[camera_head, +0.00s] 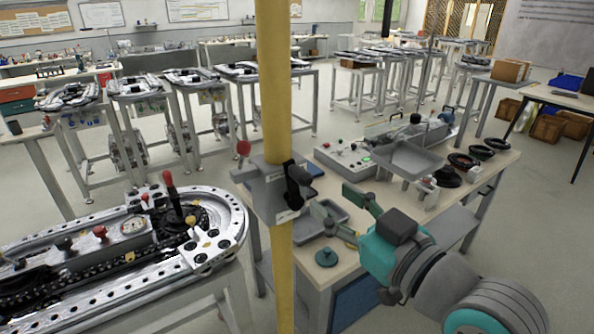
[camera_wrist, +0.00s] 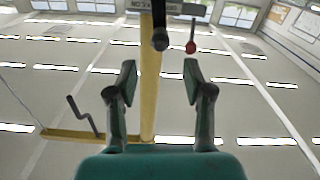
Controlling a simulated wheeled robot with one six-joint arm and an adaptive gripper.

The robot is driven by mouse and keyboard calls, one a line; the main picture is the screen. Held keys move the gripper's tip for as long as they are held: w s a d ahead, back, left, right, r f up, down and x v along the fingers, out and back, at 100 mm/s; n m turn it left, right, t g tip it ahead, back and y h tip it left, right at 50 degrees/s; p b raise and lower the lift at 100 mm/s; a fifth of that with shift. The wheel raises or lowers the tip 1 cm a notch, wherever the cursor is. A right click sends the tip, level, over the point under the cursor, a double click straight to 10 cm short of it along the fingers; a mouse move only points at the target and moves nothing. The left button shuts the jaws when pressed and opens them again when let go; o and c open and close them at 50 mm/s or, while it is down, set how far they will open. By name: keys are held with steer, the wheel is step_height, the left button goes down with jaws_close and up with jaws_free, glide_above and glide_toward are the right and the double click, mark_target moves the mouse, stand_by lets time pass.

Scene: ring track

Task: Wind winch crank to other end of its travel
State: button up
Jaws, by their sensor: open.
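A yellow post (camera_head: 277,240) carries a grey bracket box (camera_head: 265,190). On the box are a black handle (camera_head: 298,187) on the right and a red-knobbed lever (camera_head: 243,149) on the left. I cannot tell for sure which part is the winch crank. My gripper (camera_head: 343,214) is open and empty, right of the post and below the black handle. In the wrist view, the black knob (camera_wrist: 160,39) and red knob (camera_wrist: 191,47) show beyond my open fingertips (camera_wrist: 160,80), apart from them.
A workbench (camera_head: 410,210) behind my gripper holds trays, a control box (camera_head: 350,157) and black rings (camera_head: 463,161). A ring track (camera_head: 120,240) with levers stands left of the post.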

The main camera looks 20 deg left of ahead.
mark_target(296, 171)
steer(key=w+a+m, duration=0.1)
steer(key=w+a, duration=0.1)
steer(key=a, duration=0.1)
steer(key=w+a+m, duration=0.1)
steer(key=w+a, duration=0.1)
steer(key=a, duration=0.1)
steer(key=w+a, duration=0.3)
steer(key=shift+m, duration=0.4)
jaws_close()
